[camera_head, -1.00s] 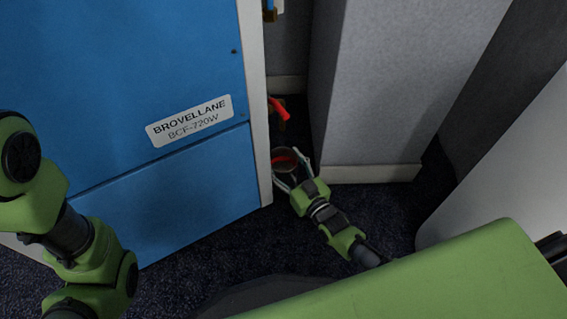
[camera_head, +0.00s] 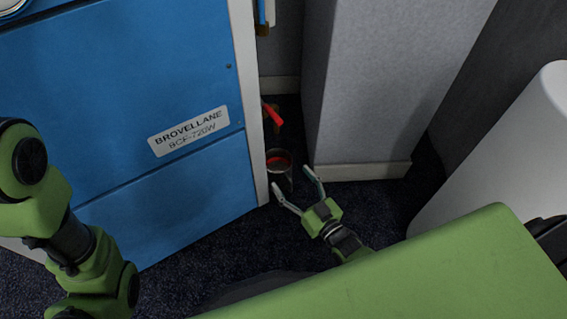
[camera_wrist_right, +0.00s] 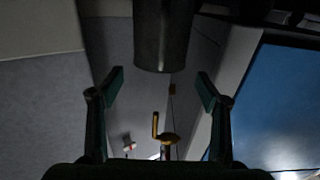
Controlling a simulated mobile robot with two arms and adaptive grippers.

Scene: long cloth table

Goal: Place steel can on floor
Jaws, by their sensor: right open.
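The steel can (camera_head: 285,180) is a dark grey metal cylinder with an open top and something red showing inside. In the head view it stands upright, seemingly on the dark floor (camera_head: 350,205), in the gap beside the blue cabinet. My right gripper (camera_head: 292,179) is open and empty, with its fingertips just short of the can on the near right side. In the right wrist view the can (camera_wrist_right: 163,35) is beyond the open fingers (camera_wrist_right: 161,84), not between them. My left arm shows at the left, but its gripper is out of view.
The blue cabinet (camera_head: 110,110) with a white edge stands left of the can. A red handle (camera_head: 273,115) is just behind the can. A grey pillar (camera_head: 375,80) stands to the right, and a white rounded body (camera_head: 510,160) farther right. Dark floor between them is clear.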

